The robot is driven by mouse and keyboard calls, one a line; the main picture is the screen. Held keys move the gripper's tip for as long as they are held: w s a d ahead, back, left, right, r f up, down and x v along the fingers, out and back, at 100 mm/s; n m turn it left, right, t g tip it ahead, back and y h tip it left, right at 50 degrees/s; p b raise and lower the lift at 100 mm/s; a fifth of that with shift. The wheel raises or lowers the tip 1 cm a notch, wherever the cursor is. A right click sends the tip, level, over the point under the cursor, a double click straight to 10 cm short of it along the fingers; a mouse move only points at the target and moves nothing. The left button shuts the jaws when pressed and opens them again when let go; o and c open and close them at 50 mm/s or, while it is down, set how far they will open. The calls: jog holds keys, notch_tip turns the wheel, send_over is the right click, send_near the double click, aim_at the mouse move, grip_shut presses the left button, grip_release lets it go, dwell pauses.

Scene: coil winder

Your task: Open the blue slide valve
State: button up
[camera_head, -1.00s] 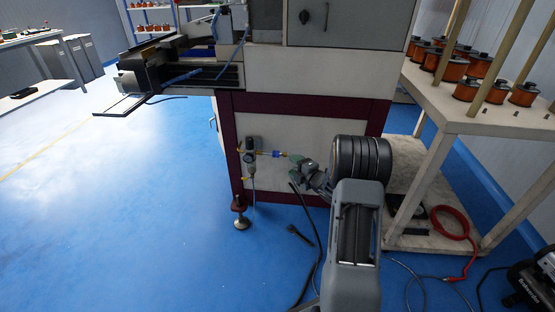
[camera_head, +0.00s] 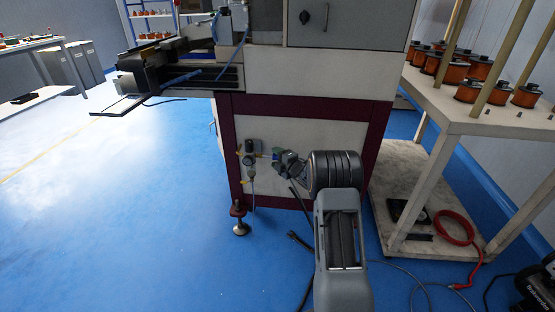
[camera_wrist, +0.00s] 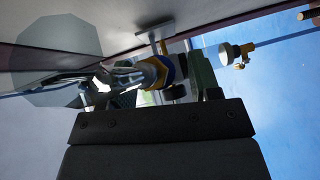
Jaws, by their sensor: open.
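The blue slide valve (camera_head: 274,154) is a small blue piece on the air line at the lower front of the machine, right of the air regulator (camera_head: 250,160). My gripper (camera_head: 281,159) is at the valve's right side, partly covering it in the head view. In the wrist view a blue ring on a metal body, which looks like the valve (camera_wrist: 179,67), shows between the fingers of my open gripper (camera_wrist: 150,80). I cannot tell whether the fingers touch it.
The machine's pale panel (camera_head: 310,135) with dark red frame is close behind the valve. A levelling foot (camera_head: 240,228) stands below the regulator. A white rack (camera_head: 470,110) with copper coils is at right. Red hose (camera_head: 455,228) and dark cables lie nearby. Blue floor at left is clear.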

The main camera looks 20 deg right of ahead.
grip_shut()
dwell(0.4)
